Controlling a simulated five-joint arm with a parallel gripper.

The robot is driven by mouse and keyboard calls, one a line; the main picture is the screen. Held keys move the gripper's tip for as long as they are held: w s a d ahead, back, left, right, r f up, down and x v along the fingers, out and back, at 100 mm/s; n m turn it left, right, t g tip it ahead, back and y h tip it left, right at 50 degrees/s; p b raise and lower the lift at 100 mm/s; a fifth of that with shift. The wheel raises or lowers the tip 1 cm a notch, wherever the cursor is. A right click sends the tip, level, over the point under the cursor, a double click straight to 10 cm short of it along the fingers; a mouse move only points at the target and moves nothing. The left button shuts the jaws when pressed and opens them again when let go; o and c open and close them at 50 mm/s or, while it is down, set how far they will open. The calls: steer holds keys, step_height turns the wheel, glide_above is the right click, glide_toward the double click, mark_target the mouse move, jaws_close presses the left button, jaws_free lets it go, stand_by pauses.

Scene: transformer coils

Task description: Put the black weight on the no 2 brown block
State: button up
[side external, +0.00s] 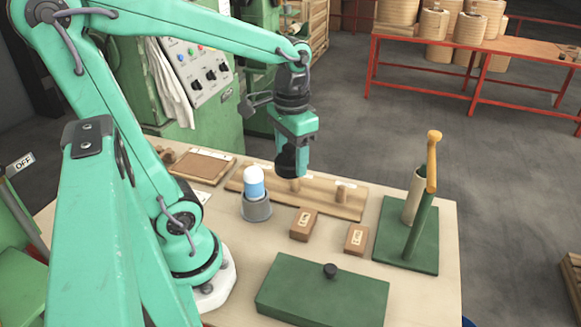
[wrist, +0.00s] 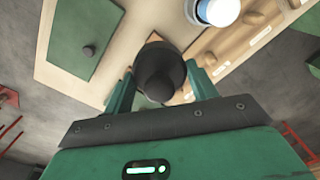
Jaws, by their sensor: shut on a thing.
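The black weight is held in my gripper (side external: 297,168), whose green fingers point down. The dark round weight (side external: 285,162) shows at the fingers' left side, above the table. In the wrist view the black weight (wrist: 158,75) sits between the fingers of my gripper (wrist: 160,90) and hides much below it. Two small brown blocks with pale labels lie on the table: a left block (side external: 303,224) and a right block (side external: 356,239). The labels are too small to tell which is no 2. The weight is apart from both blocks.
A wooden rack with pegs (side external: 335,203) lies behind the blocks. A white-and-blue bottle (side external: 254,183) stands in a grey cup (side external: 256,208) to their left. A green box (side external: 320,298) with a black knob is in front. A green stand (side external: 418,248) with a yellow-tipped post is at right.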

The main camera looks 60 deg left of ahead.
steer(key=d+m, duration=0.6)
steer(key=d, duration=0.5)
steer(key=shift+s+a+f, duration=0.1)
steer(key=shift+s+f, duration=0.1)
steer(key=shift+f, duration=1.05)
steer(key=shift+s+f, duration=0.2)
steer(key=shift+f, duration=1.05)
steer(key=shift+a, duration=0.1)
glide_above(306, 219)
step_height(306, 219, down, 7)
steer(key=shift+f, duration=2)
steer(key=shift+f, duration=0.15)
